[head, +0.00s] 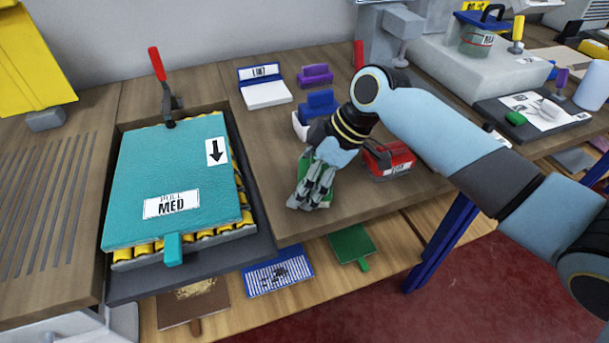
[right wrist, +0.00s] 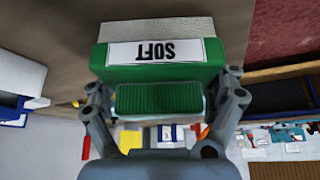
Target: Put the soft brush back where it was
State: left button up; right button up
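The soft brush has a green block with a ribbed green grip and a white SOFT label, upside down in the right wrist view (right wrist: 160,75). Its pale bristle side faces the tabletop. In the head view, parts of the green brush (head: 326,172) show between the fingers. My right gripper (head: 312,190) points down over the front part of the wooden bench (head: 300,228). Its fingers (right wrist: 160,98) lie along both sides of the ribbed grip and appear closed on it. I cannot tell whether the bristles touch the bench. My left gripper is out of view.
A blue brush (head: 318,103), a purple brush (head: 315,75) and a red labelled block (head: 396,157) stand near my right gripper. A white LINT pad (head: 266,94) lies behind. A teal MED pad (head: 160,165) fills a tray at left. A green paddle (head: 352,244) lies on the lower shelf.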

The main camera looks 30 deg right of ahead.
jog(key=shift+o, duration=0.8)
jog(key=shift+r, duration=0.1)
jog(key=shift+d+r, duration=0.1)
jog(key=shift+r, duration=0.05)
jog(key=v, duration=1.1)
jog(key=shift+s+d+r, duration=0.15)
jog(key=shift+r, duration=0.2)
